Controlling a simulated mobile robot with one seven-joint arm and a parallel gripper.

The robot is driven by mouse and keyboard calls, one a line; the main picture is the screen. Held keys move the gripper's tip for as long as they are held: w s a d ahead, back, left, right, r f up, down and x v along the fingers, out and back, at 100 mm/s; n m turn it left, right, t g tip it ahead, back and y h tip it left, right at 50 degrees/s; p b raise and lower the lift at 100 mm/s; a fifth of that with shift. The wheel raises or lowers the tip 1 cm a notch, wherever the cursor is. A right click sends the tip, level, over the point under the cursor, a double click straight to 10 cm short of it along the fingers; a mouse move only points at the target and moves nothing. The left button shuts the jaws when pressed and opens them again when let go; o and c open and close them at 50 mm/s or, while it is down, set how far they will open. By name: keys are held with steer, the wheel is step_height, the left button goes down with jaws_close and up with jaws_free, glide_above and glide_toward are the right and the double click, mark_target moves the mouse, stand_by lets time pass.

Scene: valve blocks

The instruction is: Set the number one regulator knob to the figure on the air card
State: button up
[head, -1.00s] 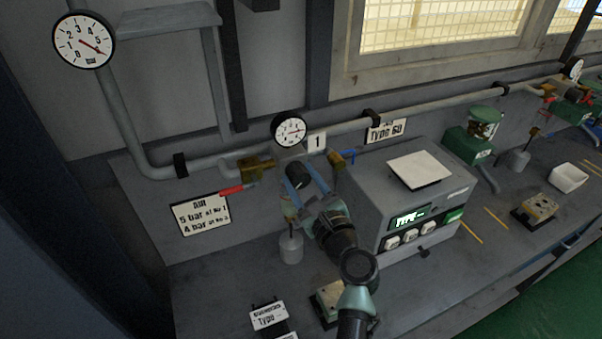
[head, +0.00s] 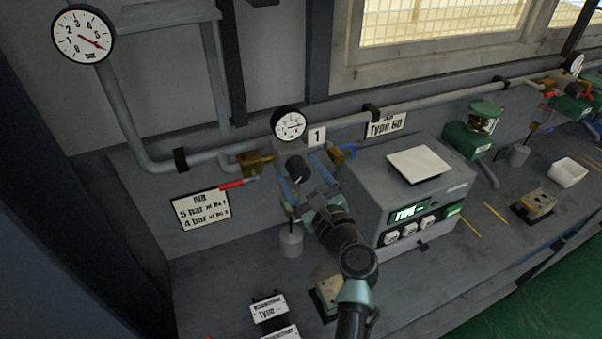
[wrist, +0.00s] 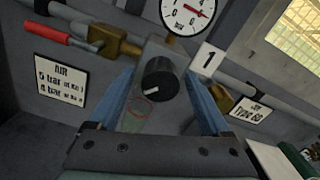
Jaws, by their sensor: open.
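The number one regulator knob (head: 297,169) is black and round with a pale pointer mark, beside the "1" plate (head: 317,136). It also shows in the wrist view (wrist: 160,78), its mark toward the lower left. My gripper (head: 300,174) is open, its blue fingers on either side of the knob; I cannot tell whether they touch it. The fingers also flank the knob in the wrist view (wrist: 160,84). The small dial gauge (head: 288,124) above the knob has its red needle pointing right. The air card (head: 201,205) reads 5 bar at No 1, with a 4 bar line below.
A red-handled valve (head: 238,183) lies left of the knob and a blue-handled one (head: 345,154) right. A grey box (head: 375,188) with a lit display stands close to my arm's right. A larger gauge (head: 83,36) is at upper left.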

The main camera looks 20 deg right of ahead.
steer(key=s+b, duration=0.3)
steer(key=s, duration=1)
steer(key=shift+d, duration=0.25)
